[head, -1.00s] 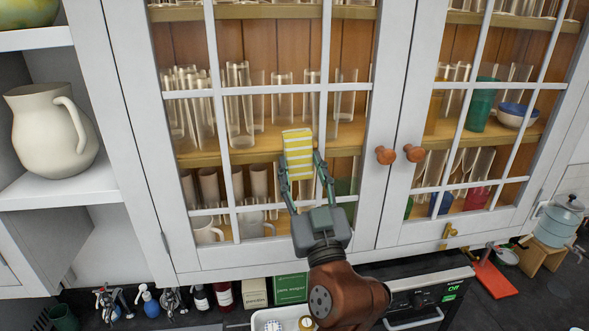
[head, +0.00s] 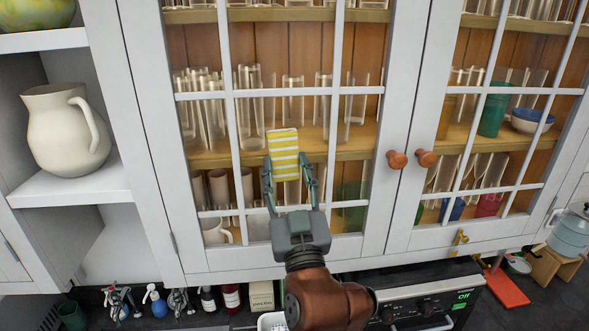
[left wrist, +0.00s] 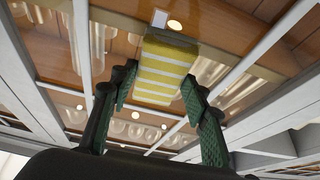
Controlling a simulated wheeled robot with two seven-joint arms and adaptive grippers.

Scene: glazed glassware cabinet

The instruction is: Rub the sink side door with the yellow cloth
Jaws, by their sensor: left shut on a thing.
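The yellow-and-white striped cloth (head: 284,152) is a small folded pad, upright between the fingertips of my left gripper (head: 289,186). It also shows in the left wrist view (left wrist: 167,70), between the green fingers (left wrist: 157,92). The gripper is shut on it. The cloth is in front of the glazed left cabinet door (head: 205,262), over its middle column of panes. I cannot tell whether it touches the glass. The right cabinet door (head: 432,236) is beside it; both doors are closed. No sink is clearly visible, so I cannot tell which door is on its side. My right gripper is not in view.
Two round brown knobs (head: 397,160) stick out where the doors meet. An open shelf with a cream jug (head: 66,130) is at left. Below are bottles (head: 231,297), an appliance with a green display (head: 459,302) and a red board (head: 506,287). Glassware stands behind the panes.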

